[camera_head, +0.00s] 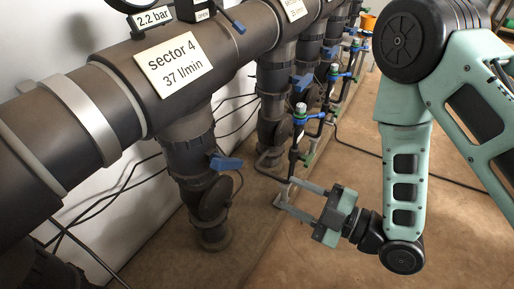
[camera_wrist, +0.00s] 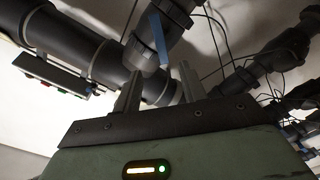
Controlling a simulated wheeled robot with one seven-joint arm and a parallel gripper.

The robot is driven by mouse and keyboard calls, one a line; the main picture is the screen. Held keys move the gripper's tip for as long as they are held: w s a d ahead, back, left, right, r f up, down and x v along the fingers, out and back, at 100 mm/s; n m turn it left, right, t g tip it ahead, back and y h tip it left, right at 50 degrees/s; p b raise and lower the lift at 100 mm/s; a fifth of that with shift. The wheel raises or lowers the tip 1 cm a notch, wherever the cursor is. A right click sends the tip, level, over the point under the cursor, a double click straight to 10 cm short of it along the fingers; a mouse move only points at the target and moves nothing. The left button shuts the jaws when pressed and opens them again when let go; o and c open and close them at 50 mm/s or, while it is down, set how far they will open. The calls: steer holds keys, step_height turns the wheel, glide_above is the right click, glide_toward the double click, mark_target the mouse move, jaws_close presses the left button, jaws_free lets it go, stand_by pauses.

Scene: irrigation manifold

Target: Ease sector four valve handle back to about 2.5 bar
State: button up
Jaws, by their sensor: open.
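The sector 4 label (camera_head: 174,66) reads "sector 4, 37 l/min" on the large dark pipe. A display above it (camera_head: 152,19) reads 2.2 bar. A blue valve handle (camera_head: 226,163) sits on the vertical branch pipe (camera_head: 190,155) below this label. In the wrist view, a blue handle (camera_wrist: 158,40) stands on a dark pipe beyond the fingers. My gripper (camera_head: 284,196) is open and empty, low and to the right of the sector 4 branch, apart from its handle. In the wrist view, my gripper's fingers (camera_wrist: 158,88) point up toward the pipes.
More branches with blue handles (camera_head: 302,82) stand farther back. Black cables (camera_head: 110,205) hang along the white wall. Brown floor (camera_head: 300,260) is clear in front. A panel with coloured buttons (camera_wrist: 52,75) shows at left in the wrist view.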

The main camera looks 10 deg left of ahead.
steer(key=b, duration=0.7)
glide_toward(233, 165)
steer(key=b+x, duration=0.2)
steer(key=x, duration=0.9)
steer(key=shift+a, duration=0.1)
jaws_close()
